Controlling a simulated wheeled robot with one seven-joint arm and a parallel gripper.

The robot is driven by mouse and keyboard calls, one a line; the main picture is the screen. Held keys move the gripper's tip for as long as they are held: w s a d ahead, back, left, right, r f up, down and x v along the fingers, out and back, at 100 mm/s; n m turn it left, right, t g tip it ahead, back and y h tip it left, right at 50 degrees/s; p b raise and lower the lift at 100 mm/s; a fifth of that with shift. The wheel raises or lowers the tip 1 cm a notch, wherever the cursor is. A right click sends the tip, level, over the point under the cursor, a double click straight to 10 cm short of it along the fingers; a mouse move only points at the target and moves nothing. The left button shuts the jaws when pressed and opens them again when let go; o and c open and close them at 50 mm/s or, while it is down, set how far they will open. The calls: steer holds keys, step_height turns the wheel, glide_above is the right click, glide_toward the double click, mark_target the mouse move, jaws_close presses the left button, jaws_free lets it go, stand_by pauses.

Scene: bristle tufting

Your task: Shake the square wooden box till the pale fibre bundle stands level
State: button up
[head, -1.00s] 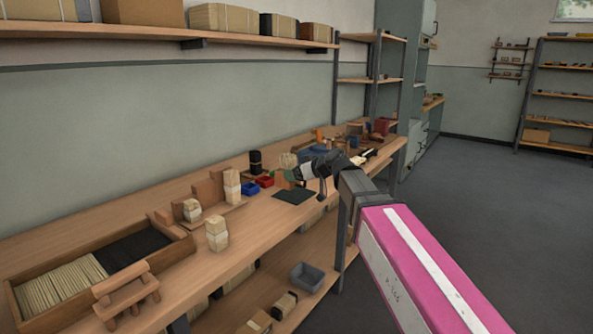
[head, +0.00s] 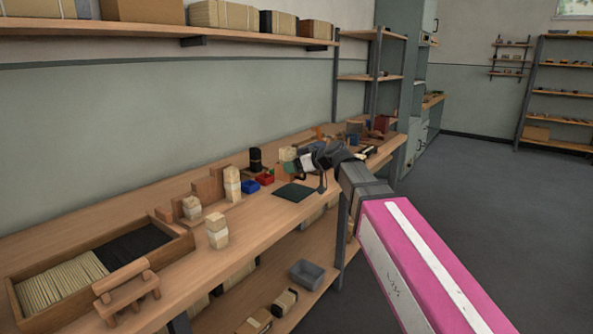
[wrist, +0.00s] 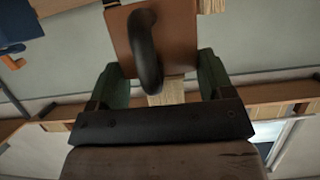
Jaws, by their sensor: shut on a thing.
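In the wrist view the square wooden box (wrist: 183,40) shows as a brown panel between my two green fingers, with a black curved handle on its face. My gripper (wrist: 162,82) is shut on it. A pale strip (wrist: 172,92), which looks like the fibre bundle, shows below the panel between the fingers; whether its ends are level cannot be told. In the head view my gripper (head: 293,171) holds the box above the bench, near a dark mat, and the box is small and partly hidden by the gripper.
The dark green mat (head: 293,193) lies on the bench below. Several tied pale bundles (head: 217,232), a divided tray (head: 185,247) and a small wooden stand (head: 127,292) are further left.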

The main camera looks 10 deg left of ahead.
steer(key=shift+f, duration=1.4)
steer(key=shift+r, duration=1.55)
